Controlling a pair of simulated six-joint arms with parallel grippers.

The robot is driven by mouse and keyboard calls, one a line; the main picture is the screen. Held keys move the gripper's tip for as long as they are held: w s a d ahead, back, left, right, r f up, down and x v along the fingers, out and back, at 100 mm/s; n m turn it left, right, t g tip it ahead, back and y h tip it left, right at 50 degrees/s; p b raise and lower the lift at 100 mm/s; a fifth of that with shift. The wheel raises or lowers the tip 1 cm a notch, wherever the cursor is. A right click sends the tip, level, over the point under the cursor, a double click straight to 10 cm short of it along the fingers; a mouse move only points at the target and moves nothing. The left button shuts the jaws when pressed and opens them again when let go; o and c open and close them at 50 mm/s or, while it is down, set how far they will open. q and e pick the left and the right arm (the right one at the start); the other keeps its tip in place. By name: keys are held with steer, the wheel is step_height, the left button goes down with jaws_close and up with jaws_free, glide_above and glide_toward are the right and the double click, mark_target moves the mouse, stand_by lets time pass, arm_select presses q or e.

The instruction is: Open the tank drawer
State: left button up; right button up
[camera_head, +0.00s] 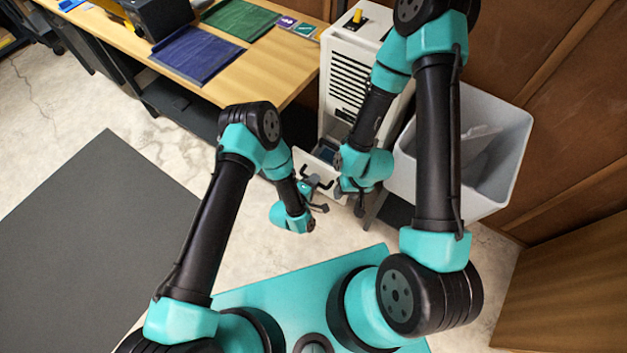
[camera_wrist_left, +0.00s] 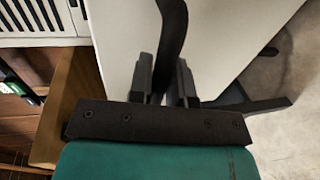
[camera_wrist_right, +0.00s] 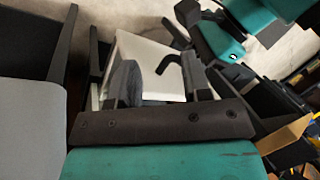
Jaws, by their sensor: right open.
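The tank drawer (camera_head: 311,163) is at the bottom of the white slatted appliance (camera_head: 349,72). It stands partly out, and its dark inside shows from above. Its pale front fills much of the left wrist view (camera_wrist_left: 225,40), with a black handle (camera_wrist_left: 172,35) curving out from it. My left gripper (camera_head: 318,197) is at the drawer front; its fingers (camera_wrist_left: 164,82) close on the handle from both sides. My right gripper (camera_head: 358,200) is open just to the right of the drawer. Its spread fingers (camera_wrist_right: 162,84) hold nothing, and the pale drawer (camera_wrist_right: 143,52) shows beyond them.
A large grey bin (camera_head: 500,110) stands close to the right of the appliance. A wooden workbench (camera_head: 272,72) with blue and green mats is at the left. A dark floor mat (camera_head: 95,235) lies at the left, with clear concrete floor between.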

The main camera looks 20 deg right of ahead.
arm_select(q)
steer(key=o, duration=0.4)
steer(key=v, duration=1.7)
steer(key=shift+a, duration=0.15)
steer(key=shift+a, duration=0.1)
